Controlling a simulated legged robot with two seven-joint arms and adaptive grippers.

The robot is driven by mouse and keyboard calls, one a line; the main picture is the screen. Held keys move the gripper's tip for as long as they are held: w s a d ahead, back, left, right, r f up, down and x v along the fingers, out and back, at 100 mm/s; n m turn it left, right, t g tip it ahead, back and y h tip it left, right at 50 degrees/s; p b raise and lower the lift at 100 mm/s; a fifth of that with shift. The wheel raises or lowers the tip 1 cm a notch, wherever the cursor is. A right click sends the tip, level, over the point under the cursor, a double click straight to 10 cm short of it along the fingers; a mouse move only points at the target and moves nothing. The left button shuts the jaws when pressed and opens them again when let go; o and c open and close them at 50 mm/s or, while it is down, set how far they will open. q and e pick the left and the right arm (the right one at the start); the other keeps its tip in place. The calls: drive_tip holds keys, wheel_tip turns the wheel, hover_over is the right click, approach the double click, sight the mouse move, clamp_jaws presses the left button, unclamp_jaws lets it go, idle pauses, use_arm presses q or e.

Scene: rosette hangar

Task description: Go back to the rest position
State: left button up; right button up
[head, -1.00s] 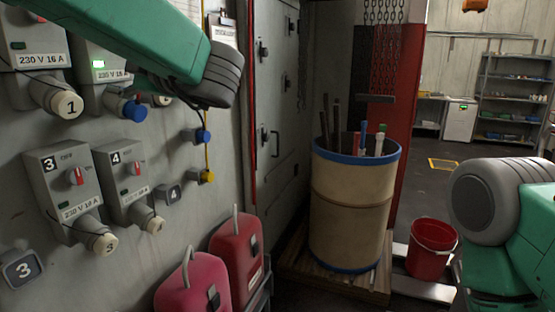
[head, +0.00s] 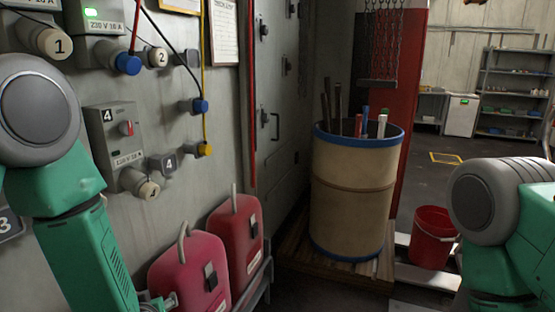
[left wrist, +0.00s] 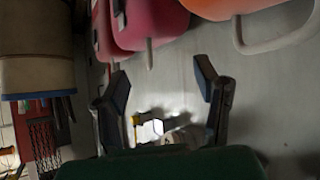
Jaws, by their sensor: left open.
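My left gripper (left wrist: 163,82) is open with nothing between its fingertips in the left wrist view. In the head view my left arm hangs down along the left edge, and only a small part of the gripper (head: 158,302) shows at the bottom, beside the nearer red canister (head: 190,272). The left wrist view shows red canisters (left wrist: 160,22) and an orange one above the fingers. My right arm is at the right edge of the head view; its gripper is out of view.
The wall at left carries switch boxes (head: 112,117), numbered sockets, a blue plug (head: 128,64) and hanging cables. A second red canister (head: 236,232) stands behind the first. A beige barrel (head: 352,205) holding rods stands on a pallet, with a red bucket (head: 432,238) beside it. Open floor lies beyond.

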use_arm(q)
drive_tip(key=s+f+m+g+h+b, duration=0.25)
drive_tip(key=s+f+g, duration=0.25)
drive_tip(key=s+f, duration=1)
drive_tip(key=s+f+m+g+b, duration=0.1)
drive_tip(key=s+f+g, duration=0.1)
drive_tip(key=s, duration=0.6)
drive_tip(key=s+a+f+m+g+b, duration=0.1)
drive_tip(key=s+f+m+g+b, duration=0.1)
drive_tip(key=s, duration=0.6)
drive_tip(key=shift+s+a+f+g+h, duration=0.2)
drive_tip(key=shift+s+f+g+h, duration=0.25)
drive_tip(key=shift+f, duration=0.5)
drive_tip(key=shift+w, duration=0.15)
